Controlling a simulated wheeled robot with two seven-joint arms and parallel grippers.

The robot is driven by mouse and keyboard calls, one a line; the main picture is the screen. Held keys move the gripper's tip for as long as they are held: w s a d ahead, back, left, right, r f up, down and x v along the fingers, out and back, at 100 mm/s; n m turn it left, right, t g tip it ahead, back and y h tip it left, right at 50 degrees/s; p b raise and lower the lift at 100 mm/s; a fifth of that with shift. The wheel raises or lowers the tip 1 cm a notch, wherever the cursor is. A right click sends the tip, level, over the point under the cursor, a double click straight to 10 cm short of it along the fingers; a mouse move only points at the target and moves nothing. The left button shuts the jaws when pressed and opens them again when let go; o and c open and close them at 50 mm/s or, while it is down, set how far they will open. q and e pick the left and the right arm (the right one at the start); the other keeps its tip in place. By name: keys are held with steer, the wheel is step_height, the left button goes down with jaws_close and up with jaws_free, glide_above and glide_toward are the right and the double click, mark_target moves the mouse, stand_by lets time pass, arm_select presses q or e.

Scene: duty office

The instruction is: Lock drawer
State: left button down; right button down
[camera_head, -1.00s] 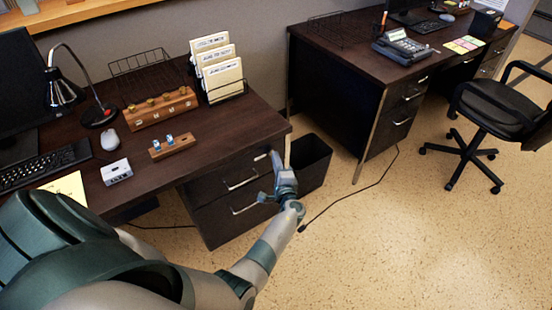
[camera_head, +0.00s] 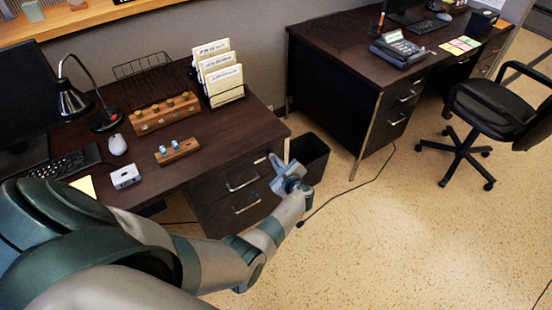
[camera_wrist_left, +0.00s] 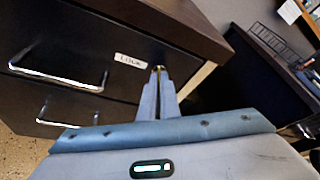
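The desk's upper drawer (camera_head: 236,177) is closed; its handle (camera_wrist_left: 58,76) and a white "LOCK" label (camera_wrist_left: 130,60) show in the left wrist view. My left gripper (camera_head: 272,160) is at the drawer front's upper right corner. In the left wrist view its fingers (camera_wrist_left: 158,78) are close together, with a small brass piece (camera_wrist_left: 157,68) at their tips, right of the label. It looks like a key at the lock, but the fingers hide most of it. My right gripper is not in view.
The lower drawer (camera_head: 240,208) is also closed. A black bin (camera_head: 310,158) stands just right of the desk. On the desktop are a wooden block with brass knobs (camera_head: 163,115) and a file rack (camera_head: 226,98). Open floor lies to the right, with a cable (camera_head: 350,190) and an office chair (camera_head: 485,115).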

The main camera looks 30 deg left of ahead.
arm_select(q)
steer(key=shift+w+m+g+y+p, duration=0.2)
steer(key=shift+m+g+y+p, duration=0.15)
steer(key=shift+m+g, duration=1.6)
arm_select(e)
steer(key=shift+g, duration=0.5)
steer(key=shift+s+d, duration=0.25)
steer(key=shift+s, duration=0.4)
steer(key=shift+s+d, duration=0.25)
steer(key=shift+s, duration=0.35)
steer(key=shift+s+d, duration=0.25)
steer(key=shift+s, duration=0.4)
arm_select(q)
steer(key=shift+m+t, duration=0.25)
steer(key=shift+m, duration=0.2)
steer(key=shift+d, duration=0.1)
steer(key=c, duration=2)
jaws_free()
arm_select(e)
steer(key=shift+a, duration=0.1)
arm_select(q)
steer(key=shift+r, duration=0.1)
